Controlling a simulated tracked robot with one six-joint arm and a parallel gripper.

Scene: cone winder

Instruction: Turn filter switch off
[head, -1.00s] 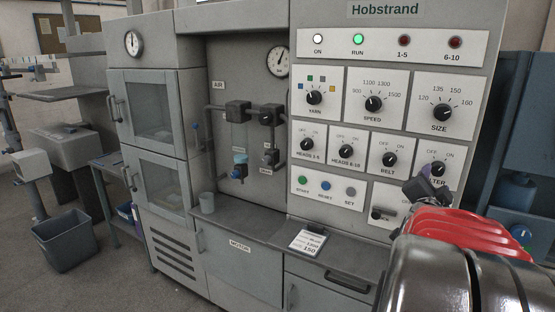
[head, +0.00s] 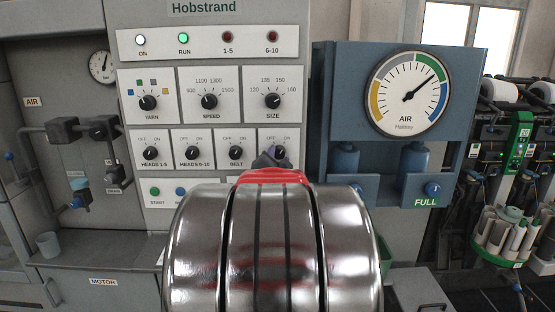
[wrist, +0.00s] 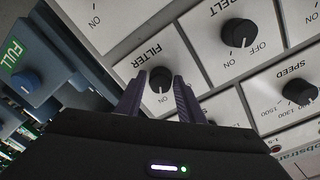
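The filter switch is a round black knob (wrist: 160,78) on a white plate, seen in the wrist view under the word FILTER. Its pale pointer mark seems to face the ON label. My gripper (wrist: 157,88) is open, its two dark purple fingers spread to either side of the knob in that view. I cannot tell whether they touch it or are still short of it. In the head view my gripper (head: 268,158) covers most of the filter plate (head: 277,138), with the red and metal parts of my arm below.
The belt knob (head: 236,153) sits close to the left of the filter plate. The size knob (head: 273,101) is above it. A blue cabinet with an air gauge (head: 408,93) and a knob marked FULL (head: 432,189) stands to the right.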

